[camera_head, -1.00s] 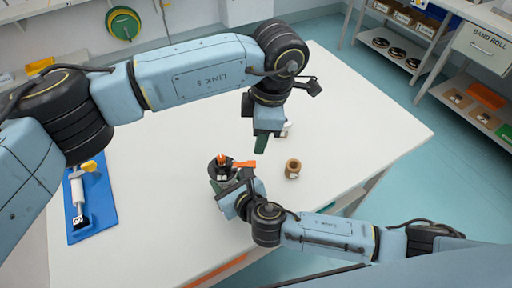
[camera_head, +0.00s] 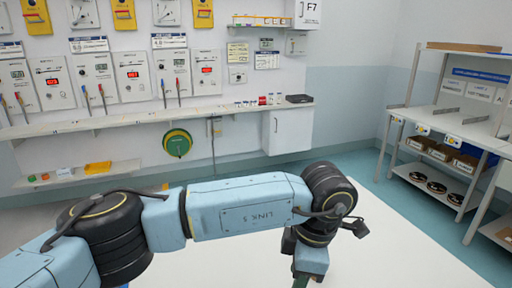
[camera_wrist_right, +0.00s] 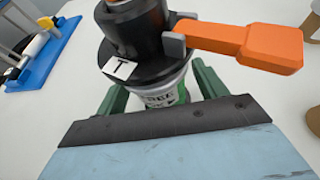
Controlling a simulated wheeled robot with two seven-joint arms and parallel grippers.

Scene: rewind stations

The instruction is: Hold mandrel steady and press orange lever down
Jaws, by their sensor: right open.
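The black mandrel (camera_wrist_right: 150,62) shows from close up in the right wrist view, with a white tag marked "T" on its flange. Below the flange is a white and green labelled body (camera_wrist_right: 165,90). The orange lever (camera_wrist_right: 255,45) sticks out to the right from the mandrel's upper part, roughly level. My right gripper (camera_wrist_right: 158,95) is open, with one green finger on each side of the labelled body; contact cannot be made out. My left gripper (camera_head: 303,281) hangs at the bottom edge of the head view, its fingertips cut off. The head view does not show the mandrel or lever.
A blue tray (camera_wrist_right: 40,62) with a white and black tool lies at the upper left of the wrist view. The white table (camera_head: 390,250) is bare where the head view shows it. A wall shelf (camera_head: 150,120) and a rack (camera_head: 440,150) stand beyond.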

